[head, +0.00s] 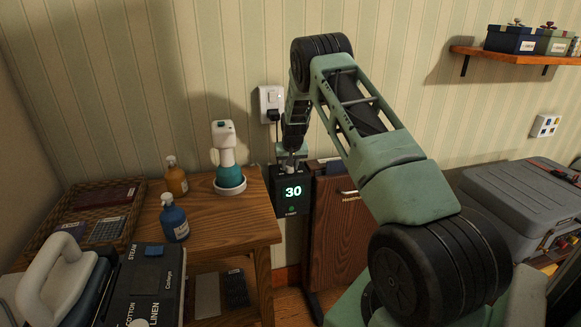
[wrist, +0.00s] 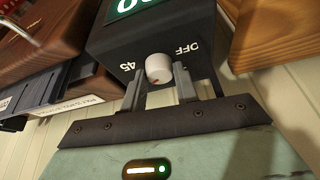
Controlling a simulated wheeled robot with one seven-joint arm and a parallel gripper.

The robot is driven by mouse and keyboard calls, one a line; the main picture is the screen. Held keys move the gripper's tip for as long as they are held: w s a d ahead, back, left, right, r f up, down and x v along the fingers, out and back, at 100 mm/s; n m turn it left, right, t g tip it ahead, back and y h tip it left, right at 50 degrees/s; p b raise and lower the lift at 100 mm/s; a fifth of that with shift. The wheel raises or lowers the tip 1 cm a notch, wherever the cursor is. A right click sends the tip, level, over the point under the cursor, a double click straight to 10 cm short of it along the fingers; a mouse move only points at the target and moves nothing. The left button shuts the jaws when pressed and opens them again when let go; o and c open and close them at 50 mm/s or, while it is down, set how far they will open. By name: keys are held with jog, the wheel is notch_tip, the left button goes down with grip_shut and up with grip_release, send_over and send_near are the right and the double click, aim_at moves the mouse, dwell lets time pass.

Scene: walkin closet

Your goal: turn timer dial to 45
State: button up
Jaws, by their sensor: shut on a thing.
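The timer (head: 291,207) is a black box beside the wooden table's right edge in the head view, with a lit green display reading 30. In the wrist view its dark face (wrist: 118,50) shows the labels 45 to the left and OFF to the right of a small white dial (wrist: 158,68). My gripper (wrist: 160,84) has its two fingers on either side of the dial and is shut on it. In the head view my gripper (head: 290,160) is at the top of the timer, and the dial is hidden there.
A wall outlet with a plug (head: 271,102) is above.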

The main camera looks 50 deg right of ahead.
jog(key=m+g+h, duration=0.1)
jog(key=m, duration=0.3)
jog(key=shift+w+a+m+b, duration=0.1)
jog(key=shift+m+b, duration=0.2)
jog(key=shift+m+g+h+b, duration=0.45)
jog(key=shift+m+g, duration=0.55)
jog(key=shift+m, duration=1.3)
jog(key=o, duration=1)
jog(key=shift+f, duration=0.1)
jog(key=shift+c, duration=0.2)
jog(key=shift+w, duration=0.1)
jog(key=v, duration=0.4)
jog(key=shift+a+r+b, duration=0.15)
jog(key=shift+r+b, duration=0.2)
jog(key=shift+b, duration=0.05)
jog(key=a, duration=0.4)
jog(key=s+a+b, duration=0.1)
jog(key=a, duration=0.7)
jog(key=shift+s+r, duration=0.15)
